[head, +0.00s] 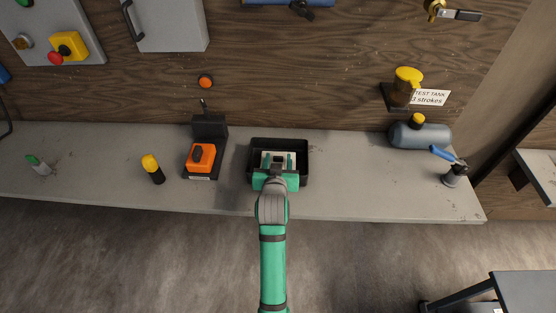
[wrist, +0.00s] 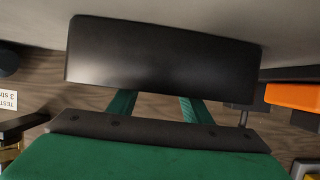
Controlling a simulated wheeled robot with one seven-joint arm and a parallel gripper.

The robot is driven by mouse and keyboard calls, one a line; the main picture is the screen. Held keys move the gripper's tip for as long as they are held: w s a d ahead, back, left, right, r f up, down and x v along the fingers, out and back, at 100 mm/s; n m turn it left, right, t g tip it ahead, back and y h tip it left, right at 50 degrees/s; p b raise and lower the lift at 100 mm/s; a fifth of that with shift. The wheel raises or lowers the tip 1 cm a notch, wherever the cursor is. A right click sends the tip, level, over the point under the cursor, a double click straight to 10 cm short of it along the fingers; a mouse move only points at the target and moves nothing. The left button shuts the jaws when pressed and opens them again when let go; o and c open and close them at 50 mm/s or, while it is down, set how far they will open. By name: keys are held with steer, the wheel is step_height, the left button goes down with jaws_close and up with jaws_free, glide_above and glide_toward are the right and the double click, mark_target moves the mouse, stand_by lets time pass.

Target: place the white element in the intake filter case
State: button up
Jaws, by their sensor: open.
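A pale, whitish block (head: 278,154) lies inside a black open-topped tray (head: 303,147) on the bench; it looks like the white element. My green gripper (head: 278,163) reaches down into the tray with its fingers apart, one on each side of the block. In the wrist view a black wall of the tray (wrist: 160,55) hides the fingertips and the block, so I cannot tell whether the fingers touch it. Left of the tray stands a black unit with a raised back (head: 209,127) and an orange knobbed part (head: 201,158); I cannot tell whether this is the intake filter case.
A grey tank (head: 420,135) and a blue-handled valve (head: 455,172) are at the right. The bench (head: 345,185) is clear between tray and tank. A wooden wall (head: 270,85) rises behind.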

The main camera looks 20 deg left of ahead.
steer(key=shift+r, duration=0.15)
steer(key=v, duration=1.2)
steer(key=s+d+f+m+t+h, duration=0.1)
steer(key=s+d+f, duration=0.4)
steer(key=s+f, duration=0.15)
steer(key=s+d+f+m+h, duration=0.1)
steer(key=s+d+f, duration=0.4)
steer(key=s, duration=0.3)
steer(key=s+d+r+h, duration=0.1)
steer(key=s+d, duration=0.2)
steer(key=s, duration=0.6)
steer(key=s+d+r+m+t, duration=0.1)
steer(key=s+d, duration=0.3)
steer(key=s, duration=0.6)
steer(key=shift+r+h, duration=0.3)
steer(key=shift+h, duration=0.1)
steer(key=shift+s, duration=0.1)
steer(key=shift+a, duration=0.1)
steer(key=shift+c, duration=0.7)
